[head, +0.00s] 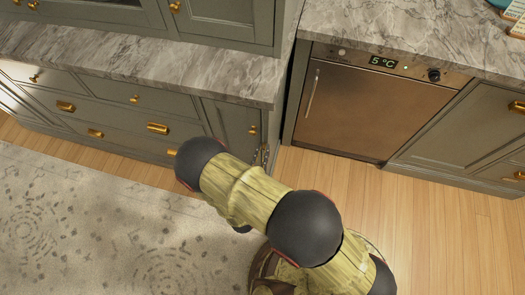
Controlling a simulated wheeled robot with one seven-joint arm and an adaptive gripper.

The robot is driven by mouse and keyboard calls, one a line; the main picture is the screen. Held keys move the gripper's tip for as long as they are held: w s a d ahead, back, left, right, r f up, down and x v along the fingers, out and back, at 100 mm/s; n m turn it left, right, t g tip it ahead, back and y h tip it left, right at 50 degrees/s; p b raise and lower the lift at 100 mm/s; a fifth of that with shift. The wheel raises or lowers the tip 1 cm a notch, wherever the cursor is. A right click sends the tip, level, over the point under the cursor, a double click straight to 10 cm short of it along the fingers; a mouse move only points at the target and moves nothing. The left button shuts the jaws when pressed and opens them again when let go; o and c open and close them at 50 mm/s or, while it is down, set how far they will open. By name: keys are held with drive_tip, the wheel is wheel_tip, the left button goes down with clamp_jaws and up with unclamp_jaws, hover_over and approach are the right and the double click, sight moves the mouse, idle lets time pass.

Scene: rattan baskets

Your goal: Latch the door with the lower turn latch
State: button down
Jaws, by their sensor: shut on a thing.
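A narrow grey-green cabinet door (228,118) stands at the right end of the lower cabinet run, under the marble counter. It looks closed or nearly so; I cannot tell exactly. A small brass fitting (252,130) sits near its right edge. Lower on that edge is a small metallic piece (263,156), partly behind my arm; it may be the lower turn latch, but it is too small to make out. My arm, with dark round joints and wood-like links, crosses in front of the door's lower part. My gripper is hidden behind the arm, so its jaws do not show.
A brown-fronted cooler (362,112) with a 5 °C display stands to the right. Drawers with brass pulls (158,128) lie to the left. A patterned rug (90,220) covers the left floor. Bare wooden floor (440,230) is clear at the right.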

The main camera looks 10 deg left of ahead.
drive_tip(key=shift+n+p, duration=0.3)
drive_tip(key=shift+n, duration=0.1)
drive_tip(key=shift+w+a+f+n+p, duration=0.2)
drive_tip(key=shift+n+p, duration=0.7)
drive_tip(key=shift+n, duration=1.9)
drive_tip(key=shift+s+a+f+n+p, duration=0.25)
drive_tip(key=shift+n+p, duration=0.65)
drive_tip(key=shift+n, duration=1.9)
drive_tip(key=shift+w+a+f+n+p, duration=0.15)
drive_tip(key=shift+a+f+n+p, duration=0.5)
drive_tip(key=shift+n, duration=2.15)
drive_tip(key=shift+d+r+n, duration=0.25)
drive_tip(key=shift+n, duration=0.05)
drive_tip(key=c, duration=1.8)
unclamp_jaws()
drive_tip(key=shift+c, duration=0.2)
